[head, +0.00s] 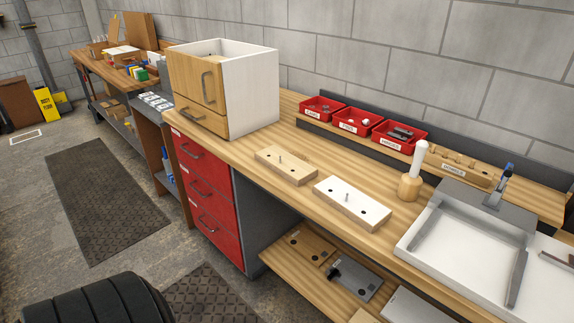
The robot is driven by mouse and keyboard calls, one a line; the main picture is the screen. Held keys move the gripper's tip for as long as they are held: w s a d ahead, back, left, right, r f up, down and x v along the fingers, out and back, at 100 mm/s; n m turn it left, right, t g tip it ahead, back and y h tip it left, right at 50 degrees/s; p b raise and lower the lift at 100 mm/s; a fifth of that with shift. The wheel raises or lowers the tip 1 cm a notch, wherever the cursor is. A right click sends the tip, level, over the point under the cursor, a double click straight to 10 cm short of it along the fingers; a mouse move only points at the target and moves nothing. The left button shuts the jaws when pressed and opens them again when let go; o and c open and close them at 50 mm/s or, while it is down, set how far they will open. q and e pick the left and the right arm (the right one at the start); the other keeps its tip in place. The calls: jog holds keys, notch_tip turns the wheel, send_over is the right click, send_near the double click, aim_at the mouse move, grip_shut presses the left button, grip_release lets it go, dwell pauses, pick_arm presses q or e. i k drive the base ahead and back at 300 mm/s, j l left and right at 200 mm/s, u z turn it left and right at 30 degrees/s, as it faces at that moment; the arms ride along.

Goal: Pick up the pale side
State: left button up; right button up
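A pale, nearly white board (334,191) lies flat on the wooden workbench. It has dark round holes and a small upright peg near its middle. It is the palest board on the bench top and may be the pale side. A tan wooden board (273,157), also with holes and a peg, lies a short gap behind it to the left. Neither of my grippers is in view, and nothing is seen touching the boards.
A white cabinet with wooden fronts (255,90) stands left on the bench (240,150). Red bins (363,122) line the back. A lower shelf (300,277) holds more plates.

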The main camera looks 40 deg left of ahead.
aim_at(296, 171)
jog(key=u, duration=1.4)
